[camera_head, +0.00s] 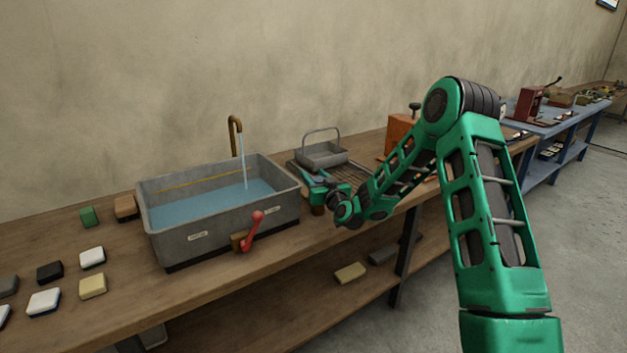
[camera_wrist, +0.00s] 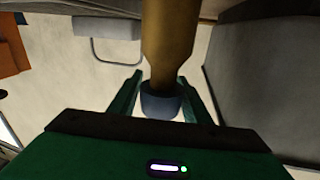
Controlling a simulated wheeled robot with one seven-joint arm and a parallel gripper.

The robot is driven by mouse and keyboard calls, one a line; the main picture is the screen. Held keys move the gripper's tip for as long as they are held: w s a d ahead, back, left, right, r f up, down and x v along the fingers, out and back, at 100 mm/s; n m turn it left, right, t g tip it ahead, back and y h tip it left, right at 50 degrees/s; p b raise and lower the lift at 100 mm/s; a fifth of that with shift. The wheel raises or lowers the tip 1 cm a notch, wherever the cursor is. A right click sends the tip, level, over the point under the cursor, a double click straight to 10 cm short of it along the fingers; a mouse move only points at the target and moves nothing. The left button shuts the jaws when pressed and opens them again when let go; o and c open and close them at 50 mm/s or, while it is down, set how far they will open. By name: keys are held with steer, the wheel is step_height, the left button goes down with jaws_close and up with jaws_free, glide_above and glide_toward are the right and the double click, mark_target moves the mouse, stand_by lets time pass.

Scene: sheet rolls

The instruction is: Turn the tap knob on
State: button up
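A grey basin (camera_head: 220,235) holds blue water on the wooden bench. A brass spout (camera_head: 235,124) stands behind it, and a stream of water (camera_head: 243,165) falls from it into the basin. My gripper (camera_head: 318,187) is just right of the basin, over the bench's front part. In the wrist view, my two green fingers (camera_wrist: 160,85) stand on either side of a dark grey-blue knob (camera_wrist: 160,102). The knob is on the end of a tapered brown post (camera_wrist: 168,35). Light shows beside the knob, and I cannot tell whether the fingertips touch it.
A red lever (camera_head: 252,231) sits on the basin's front. A wire-handled tray (camera_head: 321,154) stands behind my gripper; an orange box (camera_head: 399,130) is farther right. Several blocks and sponges, such as a white one (camera_head: 92,257), lie at left. A shelf runs below.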

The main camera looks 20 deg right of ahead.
steer(key=shift+s, duration=0.15)
steer(key=s+d, duration=0.1)
steer(key=s, duration=0.9)
steer(key=shift+d, duration=0.15)
stand_by(0.4)
